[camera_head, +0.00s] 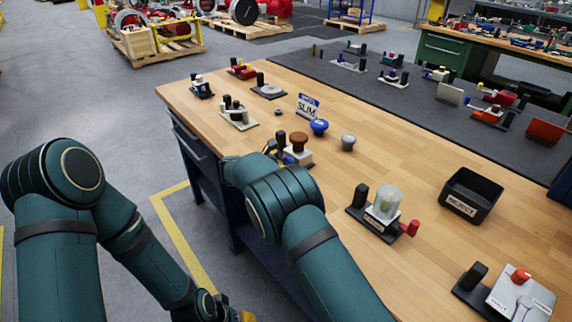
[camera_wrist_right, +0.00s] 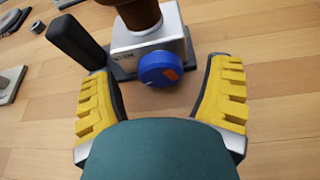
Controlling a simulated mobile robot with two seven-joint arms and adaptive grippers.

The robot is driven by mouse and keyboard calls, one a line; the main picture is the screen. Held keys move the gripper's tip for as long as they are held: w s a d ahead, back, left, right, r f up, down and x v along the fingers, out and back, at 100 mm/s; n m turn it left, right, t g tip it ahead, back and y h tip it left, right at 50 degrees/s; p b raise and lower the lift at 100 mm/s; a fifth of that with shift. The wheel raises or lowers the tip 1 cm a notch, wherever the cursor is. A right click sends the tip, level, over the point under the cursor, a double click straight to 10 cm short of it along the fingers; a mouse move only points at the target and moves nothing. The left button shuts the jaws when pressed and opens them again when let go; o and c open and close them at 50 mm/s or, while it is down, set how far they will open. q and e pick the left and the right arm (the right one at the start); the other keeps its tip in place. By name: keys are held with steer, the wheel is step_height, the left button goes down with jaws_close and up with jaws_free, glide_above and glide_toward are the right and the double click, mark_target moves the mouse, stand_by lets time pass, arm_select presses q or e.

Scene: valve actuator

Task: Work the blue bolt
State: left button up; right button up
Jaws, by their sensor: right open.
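The blue bolt (camera_wrist_right: 160,70) is a round blue head with an orange mark, low on the front of a silver block (camera_wrist_right: 150,45) with a brown knob on top. My left gripper (camera_head: 246,316) shows only as a yellow bit at the bottom edge, low beside the bench.
A black post (camera_wrist_right: 76,42) stands just left of the block. A loose blue knob (camera_head: 319,126) and a grey knob (camera_head: 348,142) are beyond it. A clear-domed fixture (camera_head: 384,204) and a black bin (camera_head: 470,195) stand to the right, with bare wood between.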

steer(key=shift+w+d+f, duration=0.15)
steer(key=shift+w+d, duration=0.05)
steer(key=shift+d, duration=0.05)
steer(key=shift+c, duration=0.3)
steer(key=c, duration=1.2)
steer(key=shift+f+n+g+h+b, duration=0.1)
steer(key=shift+n+g+h+b, duration=0.25)
steer(key=shift+n+b, duration=0.2)
steer(key=shift+w+n+g+h, duration=0.1)
steer(key=shift+n+g+h, duration=0.15)
steer(key=shift+n+g, duration=0.45)
steer(key=o, duration=1.3)
steer(key=shift+c, duration=0.2)
